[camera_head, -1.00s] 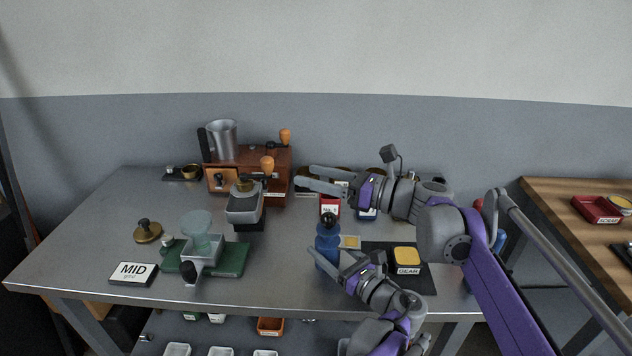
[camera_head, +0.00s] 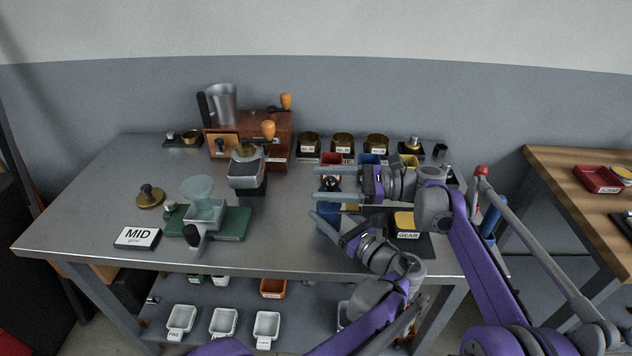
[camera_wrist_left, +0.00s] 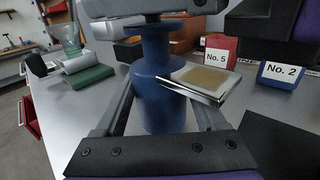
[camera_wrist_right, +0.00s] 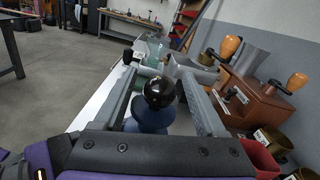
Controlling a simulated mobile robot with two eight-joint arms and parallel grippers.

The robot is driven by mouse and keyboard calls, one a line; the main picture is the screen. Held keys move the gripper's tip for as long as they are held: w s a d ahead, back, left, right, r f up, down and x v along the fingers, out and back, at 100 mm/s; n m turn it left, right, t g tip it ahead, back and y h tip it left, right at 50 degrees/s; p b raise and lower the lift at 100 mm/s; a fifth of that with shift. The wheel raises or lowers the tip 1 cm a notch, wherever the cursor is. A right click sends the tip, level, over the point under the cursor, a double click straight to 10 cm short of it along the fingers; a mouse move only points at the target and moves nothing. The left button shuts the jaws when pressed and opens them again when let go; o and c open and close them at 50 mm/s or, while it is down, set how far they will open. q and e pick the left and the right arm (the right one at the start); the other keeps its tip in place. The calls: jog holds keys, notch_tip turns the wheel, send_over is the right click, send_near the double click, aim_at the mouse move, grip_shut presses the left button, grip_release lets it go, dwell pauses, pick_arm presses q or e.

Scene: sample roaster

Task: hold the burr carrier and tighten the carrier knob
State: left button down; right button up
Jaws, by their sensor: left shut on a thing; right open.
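The burr carrier (camera_head: 327,224) is a blue, stepped cylinder standing upright near the front right of the table. My left gripper (camera_head: 322,226) is shut on it, and in the left wrist view the fingers lie on either side of the blue body (camera_wrist_left: 162,105). The carrier knob is a round black ball on top (camera_head: 331,184). My right gripper (camera_head: 317,184) is open at knob height. In the right wrist view the knob (camera_wrist_right: 160,92) sits between its spread fingers, with a blue part below. Whether either finger touches the knob cannot be told.
A framed square plate (camera_wrist_left: 203,80) is close beside the carrier. A dark mat with a GEAR box (camera_head: 408,226) lies to the right. The grinder on a green base (camera_head: 236,223), MID sign (camera_head: 137,238) and wooden machine (camera_head: 248,140) stand left. Table between is clear.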

jog(key=shift+a, duration=1.05)
jog(key=shift+c, duration=0.2)
grip_shut()
